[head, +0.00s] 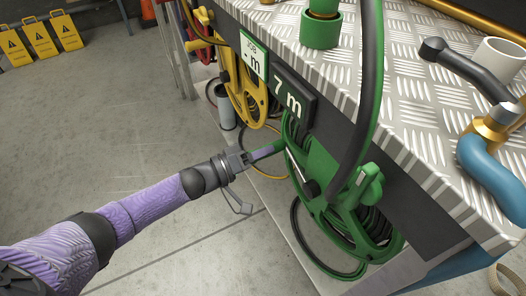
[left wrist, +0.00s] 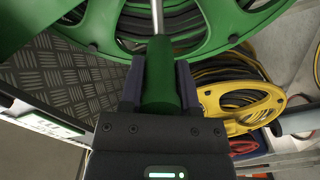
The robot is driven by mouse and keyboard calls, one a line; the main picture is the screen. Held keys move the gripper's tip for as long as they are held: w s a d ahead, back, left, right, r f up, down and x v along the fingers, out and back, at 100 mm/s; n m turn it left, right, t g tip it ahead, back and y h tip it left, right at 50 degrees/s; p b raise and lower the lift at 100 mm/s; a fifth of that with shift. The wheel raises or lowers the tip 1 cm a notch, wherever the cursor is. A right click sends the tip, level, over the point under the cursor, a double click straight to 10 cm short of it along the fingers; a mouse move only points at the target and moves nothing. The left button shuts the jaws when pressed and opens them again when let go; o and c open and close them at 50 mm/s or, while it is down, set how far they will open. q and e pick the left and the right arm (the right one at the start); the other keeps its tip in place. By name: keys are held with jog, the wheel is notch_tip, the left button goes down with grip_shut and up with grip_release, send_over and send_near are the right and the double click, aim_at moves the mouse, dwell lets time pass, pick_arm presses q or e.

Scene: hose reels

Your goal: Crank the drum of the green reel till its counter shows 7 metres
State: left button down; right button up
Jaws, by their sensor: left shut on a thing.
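The green reel (head: 330,205) hangs at the side of the bench, with dark hose wound on its drum. Its dark counter (head: 292,100) above reads 7 m. My left gripper (head: 256,155) is shut on the reel's green crank handle (head: 272,148), which points out towards the arm. In the left wrist view the green handle (left wrist: 159,80) sits between the two fingers of my left gripper (left wrist: 159,92), with the green drum (left wrist: 225,30) behind it. My right gripper is not in view.
A yellow reel (head: 243,90) hangs beyond the green one, under a white and green JOB sign (head: 253,56). The bench's tread-plate top (head: 420,110) holds a white cup (head: 499,60) and a blue hose piece (head: 488,170). Open concrete floor lies to the left.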

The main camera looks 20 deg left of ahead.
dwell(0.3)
pick_arm(q)
jog(key=shift+c, duration=1.6)
grip_release()
jog(key=shift+s+a, duration=0.1)
jog(key=p+v, duration=0.3)
jog(key=v, duration=0.6)
jog(key=shift+s+a, duration=0.25)
jog(key=shift+s, duration=0.05)
